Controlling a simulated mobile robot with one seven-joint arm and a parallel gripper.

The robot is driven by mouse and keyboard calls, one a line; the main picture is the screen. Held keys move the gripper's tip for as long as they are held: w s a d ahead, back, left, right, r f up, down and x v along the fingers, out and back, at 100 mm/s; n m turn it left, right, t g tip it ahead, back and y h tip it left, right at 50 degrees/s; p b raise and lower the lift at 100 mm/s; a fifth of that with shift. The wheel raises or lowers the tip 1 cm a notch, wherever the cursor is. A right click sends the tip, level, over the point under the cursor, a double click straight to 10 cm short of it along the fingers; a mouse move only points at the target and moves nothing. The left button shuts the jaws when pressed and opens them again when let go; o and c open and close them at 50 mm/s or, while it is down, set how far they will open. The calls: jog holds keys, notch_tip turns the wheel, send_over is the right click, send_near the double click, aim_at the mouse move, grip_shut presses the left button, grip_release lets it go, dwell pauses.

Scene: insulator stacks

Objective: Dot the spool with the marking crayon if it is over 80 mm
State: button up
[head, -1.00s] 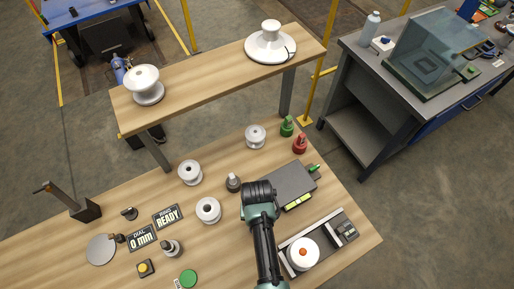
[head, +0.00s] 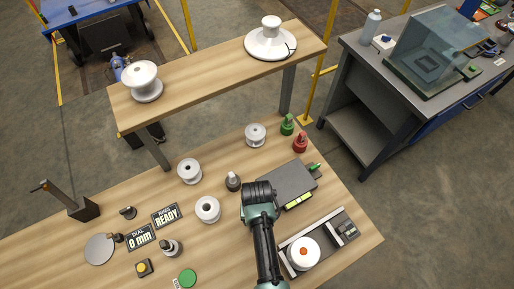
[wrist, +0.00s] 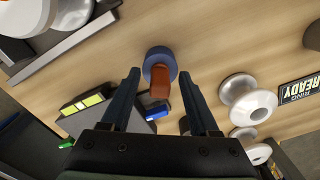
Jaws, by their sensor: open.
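My gripper (wrist: 159,78) is open in the wrist view, its fingers apart and empty. Just beyond the fingertips, between them in the picture, a stubby red-brown piece (wrist: 160,82), perhaps the marking crayon, stands in a round blue base (wrist: 157,56). My arm hides this spot in the head view. White spools stand on the bench: one (head: 207,210) left of my arm, one (head: 189,171) behind it and one (head: 255,135) farther back. Another white round piece (head: 303,258) with an orange-red centre sits in a grey tray (head: 344,217). The dial sign (head: 141,238) reads 0 mm.
A "RING READY" sign (head: 166,216) lies by the dial. A grey box (head: 290,180) is beside my arm. Red (head: 300,143) and green (head: 287,126) pieces stand at the right edge. A raised shelf (head: 205,80) holds large white insulators. Grey cone-topped pieces (head: 233,182) stand nearby.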

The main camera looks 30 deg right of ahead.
notch_tip(320, 180, up, 13)
jog(key=shift+b, duration=0.3)
dwell(0.6)
